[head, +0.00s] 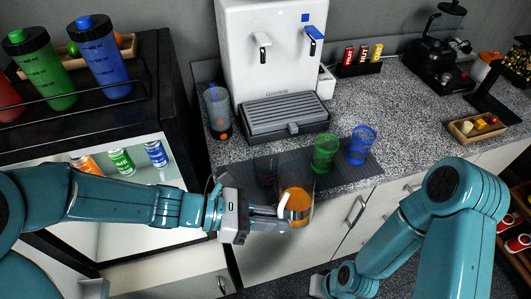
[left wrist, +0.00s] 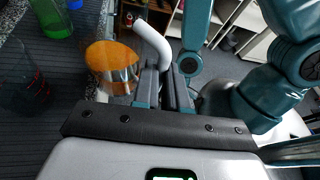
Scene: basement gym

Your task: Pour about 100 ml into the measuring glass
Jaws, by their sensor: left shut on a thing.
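My left gripper (head: 268,217) is shut on the white handle of a clear jug (head: 299,201) with orange liquid in it. The jug is in front of the counter edge, to the lower right of a clear glass with red markings (head: 266,172), apart from it. This looks like the measuring glass; no orange shows in it. In the left wrist view the jug (left wrist: 112,66) is beside the gripper fingers (left wrist: 165,88), and the marked glass (left wrist: 25,88) is at the left. I cannot tell the jug's exact tilt.
A green glass (head: 325,154) and a blue glass (head: 362,146) stand on the dark mat (head: 345,172) to the right. A water dispenser (head: 270,50) with a drip tray (head: 285,113) stands behind. A tall clear bottle (head: 217,110) is at its left. A black shelf unit (head: 150,110) stands left.

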